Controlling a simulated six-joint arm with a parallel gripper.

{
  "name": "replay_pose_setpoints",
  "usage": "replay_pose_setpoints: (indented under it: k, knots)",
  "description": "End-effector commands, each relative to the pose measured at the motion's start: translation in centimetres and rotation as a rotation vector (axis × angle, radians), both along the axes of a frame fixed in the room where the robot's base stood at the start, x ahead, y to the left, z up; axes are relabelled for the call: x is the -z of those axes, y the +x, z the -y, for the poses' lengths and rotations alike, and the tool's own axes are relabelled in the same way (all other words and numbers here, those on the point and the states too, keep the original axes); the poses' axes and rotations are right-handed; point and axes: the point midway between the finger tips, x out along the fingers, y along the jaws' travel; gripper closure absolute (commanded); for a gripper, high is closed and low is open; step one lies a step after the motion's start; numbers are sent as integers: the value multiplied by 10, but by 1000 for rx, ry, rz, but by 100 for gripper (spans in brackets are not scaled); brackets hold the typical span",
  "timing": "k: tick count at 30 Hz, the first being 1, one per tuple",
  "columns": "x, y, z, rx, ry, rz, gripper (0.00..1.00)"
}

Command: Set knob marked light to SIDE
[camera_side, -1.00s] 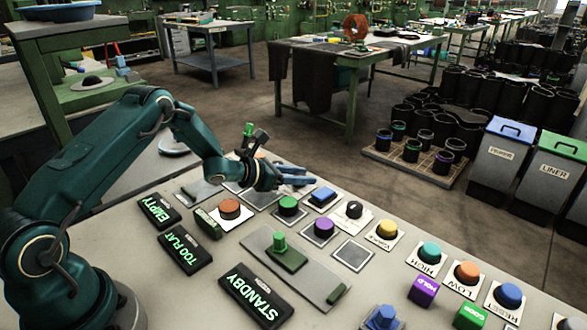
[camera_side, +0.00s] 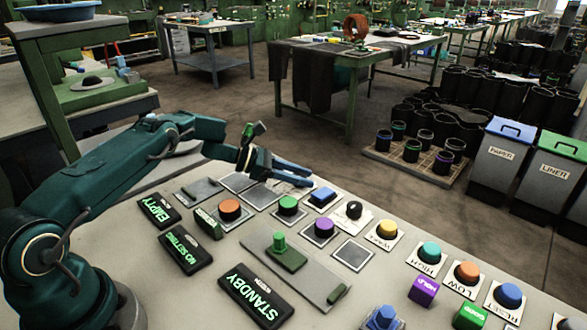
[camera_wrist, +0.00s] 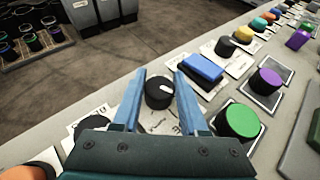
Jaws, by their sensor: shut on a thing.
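A black round knob (camera_wrist: 159,95) with a white pointer mark sits on a pale plate between the two blue fingers of my gripper (camera_wrist: 160,90) in the wrist view. The white mark lies on the right part of its top. My gripper is shut on this knob. Lettering on the plate is partly covered, and I cannot read a whole word. In the side view my gripper (camera_side: 303,177) is low over the panel's far edge, and the knob is hidden there by the fingers.
A blue rectangular button (camera_wrist: 203,69), green button (camera_wrist: 238,120) and purple button (camera_wrist: 266,80) stand to the right. A second black knob (camera_wrist: 226,46) is farther along, and another dark one (camera_wrist: 91,127) is at left. Display boxes (camera_side: 187,249) stand nearer on the panel (camera_side: 215,265).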

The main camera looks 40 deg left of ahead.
Motion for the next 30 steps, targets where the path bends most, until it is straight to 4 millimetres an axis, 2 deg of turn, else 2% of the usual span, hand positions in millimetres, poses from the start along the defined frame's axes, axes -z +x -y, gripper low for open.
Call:
replay_pose_setpoints:
  k: [16, 30]
  knots:
    - [-1, 0, 0, 91, -1, 4, 100]
    - [-2, 0, 1, 104, -3, 4, 100]
